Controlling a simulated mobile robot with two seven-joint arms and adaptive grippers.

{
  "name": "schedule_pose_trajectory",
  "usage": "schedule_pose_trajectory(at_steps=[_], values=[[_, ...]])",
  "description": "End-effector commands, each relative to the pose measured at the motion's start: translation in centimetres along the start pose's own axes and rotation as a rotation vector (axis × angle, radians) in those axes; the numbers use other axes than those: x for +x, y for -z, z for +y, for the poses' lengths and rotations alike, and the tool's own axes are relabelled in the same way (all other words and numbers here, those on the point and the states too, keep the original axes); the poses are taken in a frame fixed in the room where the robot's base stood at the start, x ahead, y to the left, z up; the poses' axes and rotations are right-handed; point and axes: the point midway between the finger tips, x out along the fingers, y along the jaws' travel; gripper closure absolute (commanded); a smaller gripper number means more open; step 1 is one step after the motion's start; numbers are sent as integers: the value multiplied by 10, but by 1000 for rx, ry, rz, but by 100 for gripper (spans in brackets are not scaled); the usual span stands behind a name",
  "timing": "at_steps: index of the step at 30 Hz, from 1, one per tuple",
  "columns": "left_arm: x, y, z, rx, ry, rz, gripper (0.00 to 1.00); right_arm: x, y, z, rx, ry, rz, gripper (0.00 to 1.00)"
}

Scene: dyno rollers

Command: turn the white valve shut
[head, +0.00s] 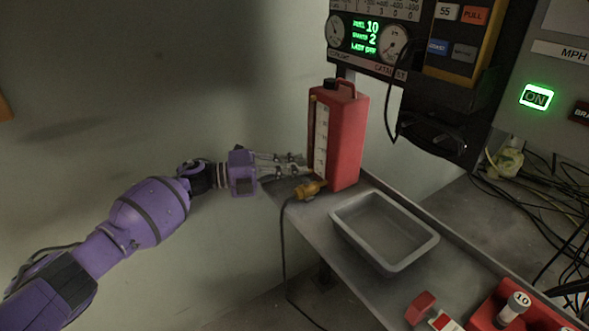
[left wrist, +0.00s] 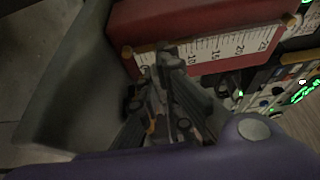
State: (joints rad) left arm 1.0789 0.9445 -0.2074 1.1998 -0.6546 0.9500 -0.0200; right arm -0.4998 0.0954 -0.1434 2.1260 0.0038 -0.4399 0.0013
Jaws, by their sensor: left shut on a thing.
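A red canister (head: 342,135) stands upright at the back end of the metal shelf. A white scale strip (head: 321,140) runs up its side. My left gripper (head: 304,164) reaches in from the left with its fingertips close against the lower part of this side. In the left wrist view, its fingers (left wrist: 168,75) are closed together in front of the scale (left wrist: 215,48) and the red canister (left wrist: 190,18). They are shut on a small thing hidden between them. I cannot make out a white valve clearly. My right gripper is not in view.
A brass-coloured fitting (head: 310,189) with a dark hanging hose sits just below my left fingertips. An empty grey tray (head: 345,228) lies on the shelf (head: 372,290). A gauge panel (head: 367,39) hangs above. Loose cables (head: 555,200) lie at right.

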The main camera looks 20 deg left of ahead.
Motion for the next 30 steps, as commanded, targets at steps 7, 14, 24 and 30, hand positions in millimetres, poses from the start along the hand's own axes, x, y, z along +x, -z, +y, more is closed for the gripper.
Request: schedule_pose_trajectory(at_steps=[7, 14, 24, 30], values=[[1, 1, 0, 1, 0, 2, 75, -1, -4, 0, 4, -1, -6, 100], [0, 1, 0, 0, 1, 1, 75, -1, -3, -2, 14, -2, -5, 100], [-38, 0, 1, 0, -3, -1, 75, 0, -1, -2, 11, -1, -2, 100], [-66, 0, 1, 0, -1, 0, 75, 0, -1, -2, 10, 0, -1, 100]])
